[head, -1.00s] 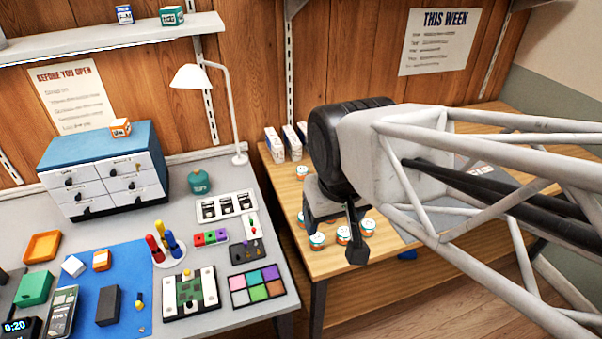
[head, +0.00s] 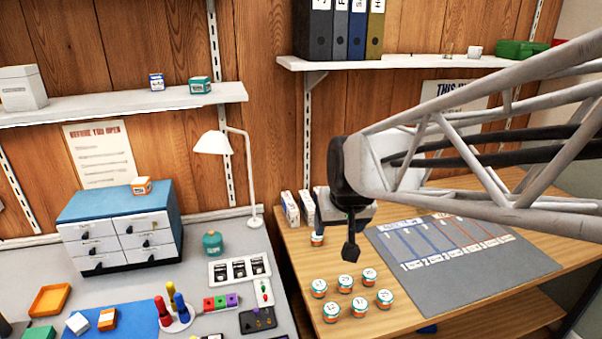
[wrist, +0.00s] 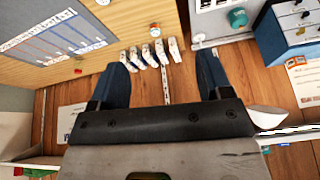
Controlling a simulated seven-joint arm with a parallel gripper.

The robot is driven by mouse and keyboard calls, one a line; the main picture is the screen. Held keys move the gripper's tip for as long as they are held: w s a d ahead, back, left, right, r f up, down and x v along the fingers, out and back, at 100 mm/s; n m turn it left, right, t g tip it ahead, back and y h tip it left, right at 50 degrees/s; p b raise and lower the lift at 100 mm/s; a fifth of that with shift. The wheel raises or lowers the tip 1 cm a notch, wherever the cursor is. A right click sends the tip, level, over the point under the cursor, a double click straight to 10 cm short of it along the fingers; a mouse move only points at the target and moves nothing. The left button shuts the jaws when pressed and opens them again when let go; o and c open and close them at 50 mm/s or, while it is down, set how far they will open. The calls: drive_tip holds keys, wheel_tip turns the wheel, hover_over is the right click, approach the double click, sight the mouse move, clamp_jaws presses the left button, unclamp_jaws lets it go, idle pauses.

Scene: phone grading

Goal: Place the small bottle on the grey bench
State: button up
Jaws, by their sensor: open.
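A small teal bottle (head: 212,243) stands upright on the grey bench (head: 232,300), between the blue-topped drawer cabinet and the lamp. It also shows in the wrist view (wrist: 237,18) at the upper right, apart from my gripper. My gripper (head: 350,247) is in the air over the back left part of the wooden table, to the right of the bottle. In the wrist view my gripper (wrist: 163,78) has its two dark blue fingers wide apart with nothing between them. The head view shows only part of the fingers.
The drawer cabinet (head: 118,232) and lamp (head: 228,170) flank the bottle. Several banded jars (head: 345,283) stand on the wooden table (head: 300,262), beside a grey marked mat (head: 455,275). White boxes (head: 290,209) stand at its back. Shelves (head: 120,105) hang above.

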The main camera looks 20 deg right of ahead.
drive_tip(key=w+d+f+m+t+h, duration=0.1)
drive_tip(key=w+d, duration=0.3)
drive_tip(key=w, duration=0.4)
drive_tip(key=w+d+f+m+t, duration=0.1)
drive_tip(key=w+d, duration=0.4)
drive_tip(key=w, duration=0.3)
drive_tip(key=w+d+f+m+t+h, duration=0.15)
drive_tip(key=w+d+f, duration=0.25)
drive_tip(key=w+d, duration=0.5)
drive_tip(key=w+d+f+m+t+h, duration=0.15)
drive_tip(key=w+d+f, duration=0.25)
drive_tip(key=w+d, duration=0.45)
drive_tip(key=w+d+f+m+h, duration=0.1)
drive_tip(key=d+f+h, duration=0.1)
drive_tip(key=d+f, duration=0.3)
drive_tip(key=w+d+f+h, duration=0.1)
drive_tip(key=d+f, duration=0.4)
drive_tip(key=d, duration=0.9)
drive_tip(key=w+d+f+m+h, duration=0.1)
drive_tip(key=w+d+f+h, duration=0.1)
drive_tip(key=d+f, duration=0.4)
drive_tip(key=d, duration=0.3)
drive_tip(key=shift+w+d+m+h, duration=0.15)
drive_tip(key=shift+w+m+h, duration=0.1)
drive_tip(key=shift+m+h, duration=0.05)
drive_tip(key=shift+w+d+f, duration=0.1)
drive_tip(key=shift+x, duration=1.15)
drive_tip(key=shift+w, duration=0.1)
drive_tip(key=shift+x, duration=2.5)
